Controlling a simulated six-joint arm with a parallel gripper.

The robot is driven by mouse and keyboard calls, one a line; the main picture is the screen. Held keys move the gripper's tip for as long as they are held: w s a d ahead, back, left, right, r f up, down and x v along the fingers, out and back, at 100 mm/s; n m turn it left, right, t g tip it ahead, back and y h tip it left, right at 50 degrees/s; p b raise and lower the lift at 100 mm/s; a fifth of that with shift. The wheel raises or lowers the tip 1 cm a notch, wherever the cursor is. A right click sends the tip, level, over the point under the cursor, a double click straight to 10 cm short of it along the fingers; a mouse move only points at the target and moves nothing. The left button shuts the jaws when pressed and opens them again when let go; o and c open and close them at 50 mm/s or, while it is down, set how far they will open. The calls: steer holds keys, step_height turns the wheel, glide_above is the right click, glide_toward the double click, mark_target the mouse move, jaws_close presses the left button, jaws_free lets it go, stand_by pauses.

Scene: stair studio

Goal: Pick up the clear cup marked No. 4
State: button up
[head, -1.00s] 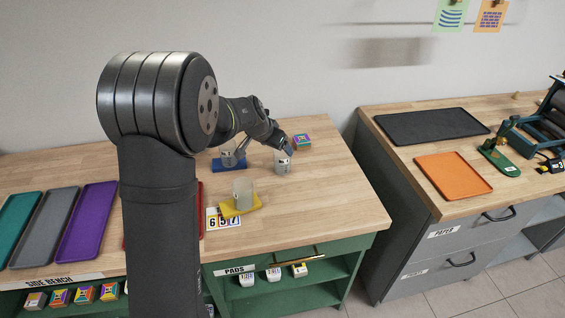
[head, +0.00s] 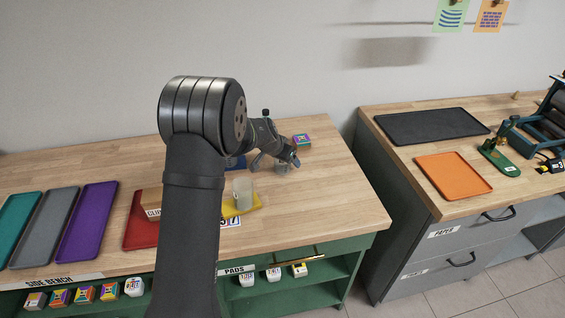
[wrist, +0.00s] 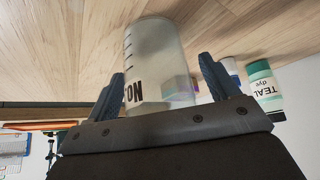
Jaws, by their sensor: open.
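A clear, cloudy cup (wrist: 152,50) fills the middle of the wrist view, with dark "NO." lettering and tick marks on its side; its number is hidden. My gripper (wrist: 165,88) is open, with one finger on each side of the cup and a gap visible on the right. In the head view my gripper (head: 288,160) is at this cup (head: 281,169), on the wooden bench right of centre, and partly covers it. A second cloudy cup (head: 242,193) stands on a yellow pad (head: 229,212) nearer the front; no marking is readable on it.
A teal dye bottle (wrist: 262,88) shows beside the right finger in the wrist view. A multicoloured cube (head: 302,141) sits just behind my gripper. A blue thing (head: 236,162) is partly hidden by my arm. The bench's right front is clear.

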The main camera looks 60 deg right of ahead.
steer(key=c, duration=1.1)
steer(key=shift+o, duration=0.2)
steer(key=shift+r, duration=0.1)
